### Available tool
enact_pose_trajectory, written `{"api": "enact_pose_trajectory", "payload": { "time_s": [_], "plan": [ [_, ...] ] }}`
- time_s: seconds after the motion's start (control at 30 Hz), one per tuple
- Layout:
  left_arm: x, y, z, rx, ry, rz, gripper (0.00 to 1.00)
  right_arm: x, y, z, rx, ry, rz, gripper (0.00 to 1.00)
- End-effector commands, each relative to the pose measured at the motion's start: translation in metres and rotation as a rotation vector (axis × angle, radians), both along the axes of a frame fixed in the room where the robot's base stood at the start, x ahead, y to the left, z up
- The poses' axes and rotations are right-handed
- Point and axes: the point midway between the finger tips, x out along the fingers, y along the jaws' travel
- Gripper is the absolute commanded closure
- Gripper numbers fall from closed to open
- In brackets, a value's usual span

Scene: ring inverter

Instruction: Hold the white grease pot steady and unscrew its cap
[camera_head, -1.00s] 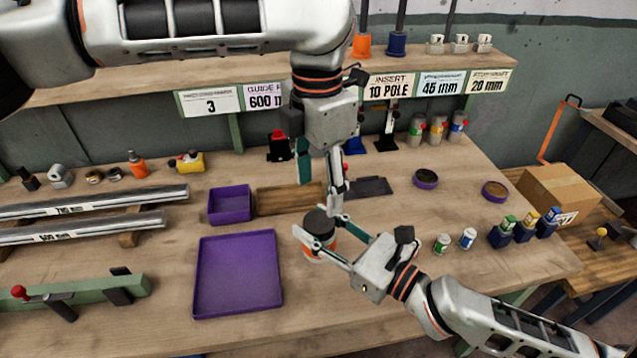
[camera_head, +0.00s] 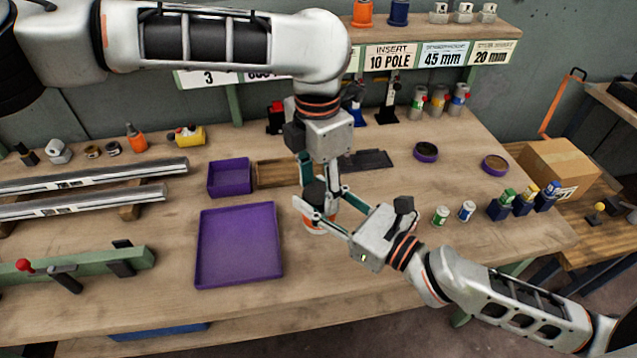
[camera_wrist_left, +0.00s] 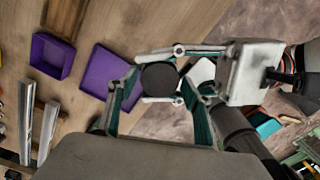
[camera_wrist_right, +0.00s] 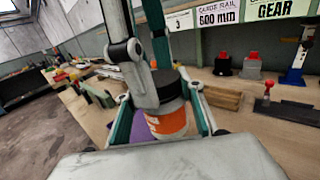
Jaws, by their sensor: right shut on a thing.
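My right gripper (camera_head: 319,207) reaches in from the right and is shut on the pot's body. My left gripper (camera_head: 320,188) points down over the pot, its fingers open on either side of the cap. Whether a left finger touches the cap I cannot tell.
A purple tray (camera_head: 204,262) and a smaller purple bin (camera_head: 229,190) lie left of the pot. Small pots (camera_head: 441,215) stand to the right. The bench front is clear.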

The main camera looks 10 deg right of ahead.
Motion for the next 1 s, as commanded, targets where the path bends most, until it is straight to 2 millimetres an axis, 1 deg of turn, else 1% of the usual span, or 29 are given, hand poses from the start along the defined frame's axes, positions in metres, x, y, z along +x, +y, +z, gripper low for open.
{"api": "enact_pose_trajectory", "payload": {
  "time_s": [0.03,0.07,0.1,0.13,0.27,0.37,0.47,0.6,0.67,1.0],
  "plan": [
    [0.0000,-0.0001,0.0002,0.000,0.000,0.000,0.67,0.0001,0.0001,0.0005,0.001,-0.001,0.000,1.00],
    [0.0000,-0.0001,0.0002,0.000,0.000,0.000,0.75,0.0001,0.0001,0.0005,0.001,-0.001,0.000,1.00],
    [0.0000,-0.0001,0.0002,0.000,0.000,0.000,0.85,0.0001,0.0001,0.0005,0.000,-0.001,0.000,1.00],
    [0.0000,-0.0001,0.0003,0.000,0.000,0.000,0.86,0.0001,0.0001,0.0005,0.000,-0.001,0.000,1.00],
    [-0.0001,-0.0003,0.0004,0.000,0.000,0.001,0.86,0.0001,0.0001,0.0006,0.000,-0.001,0.000,1.00],
    [-0.0001,-0.0003,0.0004,-0.001,0.000,0.034,0.86,0.0001,0.0001,0.0006,0.000,-0.001,0.000,1.00],
    [0.0000,-0.0003,0.0005,-0.001,0.002,0.142,0.86,0.0002,-0.0001,0.0005,0.001,-0.001,0.000,1.00],
    [0.0003,-0.0003,0.0009,-0.001,0.003,0.354,0.85,0.0004,-0.0003,0.0003,0.000,0.000,-0.001,1.00],
    [0.0004,-0.0002,0.0011,-0.001,0.004,0.418,0.85,0.0005,-0.0004,0.0003,0.000,0.000,-0.001,1.00],
    [0.0004,0.0000,0.0010,-0.001,0.003,0.405,0.86,0.0005,-0.0004,-0.0001,0.000,0.000,-0.001,1.00]
  ]
}}
